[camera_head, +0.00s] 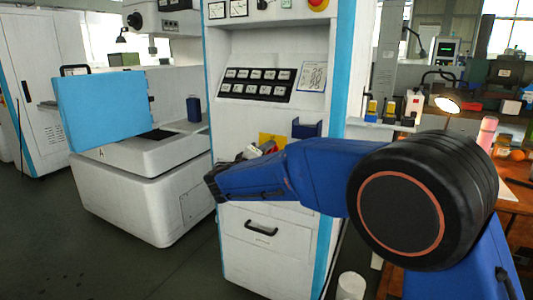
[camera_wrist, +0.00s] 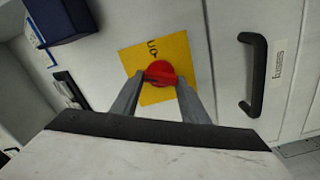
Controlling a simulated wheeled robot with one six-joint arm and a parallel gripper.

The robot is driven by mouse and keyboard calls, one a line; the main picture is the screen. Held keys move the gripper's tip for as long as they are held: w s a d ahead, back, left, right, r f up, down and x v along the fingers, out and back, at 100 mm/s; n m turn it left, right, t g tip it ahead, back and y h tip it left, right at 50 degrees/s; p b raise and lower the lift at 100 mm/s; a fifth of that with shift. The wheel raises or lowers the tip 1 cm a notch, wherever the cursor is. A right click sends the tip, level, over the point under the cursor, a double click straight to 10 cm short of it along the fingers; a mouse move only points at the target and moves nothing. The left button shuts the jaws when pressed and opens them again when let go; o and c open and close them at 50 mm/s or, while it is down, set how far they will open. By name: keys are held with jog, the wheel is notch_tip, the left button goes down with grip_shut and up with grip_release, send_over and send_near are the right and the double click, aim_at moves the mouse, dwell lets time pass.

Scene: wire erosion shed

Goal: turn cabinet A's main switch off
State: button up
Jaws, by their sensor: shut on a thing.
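The main switch is a red knob (camera_wrist: 160,72) on a yellow plate (camera_wrist: 178,48) on the white cabinet front. The plate has a small dark mark above the knob in the wrist view. My gripper (camera_wrist: 161,82) is shut on the red knob, one finger on each side. In the head view the yellow plate (camera_head: 270,139) shows only partly behind my gripper and blue arm. The white cabinet (camera_head: 240,185) with blue edges stands upright there. The knob's exact pointing direction is hard to tell.
A black drawer handle (camera_head: 261,229) sits below the switch; the handle also shows at right in the wrist view (camera_wrist: 254,75). A blue box (camera_head: 306,130) is fixed beside the plate. A machine with a blue door (camera_head: 100,108) stands left. A cluttered bench is at right.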

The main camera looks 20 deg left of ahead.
jog(key=n, duration=0.4)
jog(key=shift+f+n, duration=0.15)
jog(key=shift+n, duration=0.25)
dwell(0.4)
jog(key=o, duration=1.1)
jog(key=shift+a, duration=0.1)
jog(key=shift+c, duration=0.2)
jog(key=shift+s, duration=0.1)
jog(key=s+a, duration=0.1)
jog(key=s, duration=1.6)
jog(key=shift+s+a, duration=0.15)
